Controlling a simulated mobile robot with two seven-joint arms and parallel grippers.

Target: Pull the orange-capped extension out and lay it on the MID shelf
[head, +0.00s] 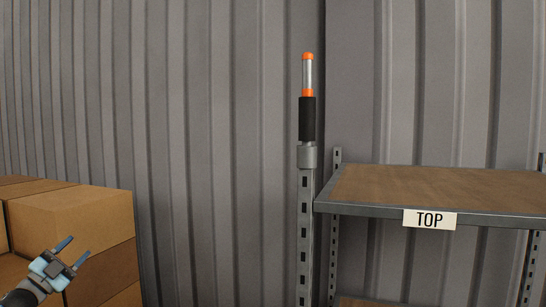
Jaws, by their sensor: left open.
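The orange-capped extension (308,118) stands upright at the top of the shelf's front left post. It has an orange cap, a silver section, an orange ring and a black grip, and its lower end sits in a grey collar (307,157). My left gripper (76,252) is at the lower left, open and empty, well to the left of the extension and lower in the picture. A shelf board labelled TOP (440,190) is at the right. A shelf below it shows only a sliver at the bottom edge; its label is out of view. My right gripper is not in view.
Stacked cardboard boxes (85,217) stand at the left, behind my left gripper. A corrugated grey metal wall (220,120) runs behind everything. The visible TOP board is bare. The space between the boxes and the post looks clear.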

